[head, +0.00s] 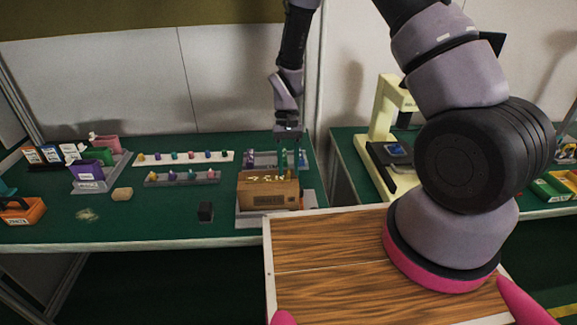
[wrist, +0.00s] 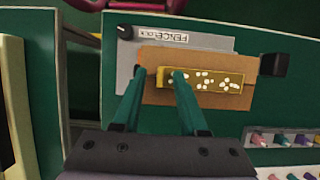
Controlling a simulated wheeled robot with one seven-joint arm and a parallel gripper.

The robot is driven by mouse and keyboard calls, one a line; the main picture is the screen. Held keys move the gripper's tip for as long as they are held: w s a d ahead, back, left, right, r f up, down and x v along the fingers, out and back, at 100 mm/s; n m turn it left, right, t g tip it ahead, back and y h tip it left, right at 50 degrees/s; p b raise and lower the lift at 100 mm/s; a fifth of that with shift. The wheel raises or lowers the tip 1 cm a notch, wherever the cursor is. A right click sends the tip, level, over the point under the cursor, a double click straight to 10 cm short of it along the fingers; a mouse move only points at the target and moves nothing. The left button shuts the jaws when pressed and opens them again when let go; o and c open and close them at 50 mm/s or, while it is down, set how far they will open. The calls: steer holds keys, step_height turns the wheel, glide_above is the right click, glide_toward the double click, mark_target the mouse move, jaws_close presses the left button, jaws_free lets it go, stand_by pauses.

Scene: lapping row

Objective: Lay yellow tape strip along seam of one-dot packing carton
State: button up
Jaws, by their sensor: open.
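The brown packing carton (head: 268,194) sits on a grey fixture at the right end of the green bench. In the wrist view the carton (wrist: 195,57) fills the middle. A yellow tape strip (wrist: 212,85) with white blotches lies lengthwise on its top; it also shows in the head view (head: 267,178). My gripper (head: 290,167) is open and points down at the carton's right end. In the wrist view one teal fingertip of my gripper (wrist: 159,74) overlaps the strip's left part and the other is beyond its left end. Contact and the carton's dot mark cannot be told.
The grey fixture (wrist: 127,65) has a "FENCE" label and black knob. A small black block (head: 206,211) stands left of the carton. Racks of coloured pegs (head: 182,177) lie behind. A wooden-topped surface (head: 320,255) is in front.

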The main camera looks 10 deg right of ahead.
steer(key=v, duration=1)
steer(key=shift+r, duration=0.4)
steer(key=shift+w, duration=0.15)
steer(key=s+d+r+m+t+y, duration=0.1)
steer(key=d+r+t, duration=0.15)
steer(key=r, duration=0.45)
steer(key=s+d+r+t, duration=0.1)
steer(key=d+r, duration=0.2)
steer(key=r, duration=0.4)
steer(key=s+d+r+m+t+y, duration=0.1)
steer(key=s+d+r+t, duration=0.15)
steer(key=r, duration=0.45)
steer(key=s+d+r+m+t, duration=0.1)
steer(key=s+d+r+t, duration=0.4)
steer(key=s+d+r, duration=0.3)
steer(key=s+r, duration=0.3)
steer(key=s, duration=0.1)
steer(key=shift+s+d+m+t, duration=0.2)
steer(key=shift+m+t, duration=0.2)
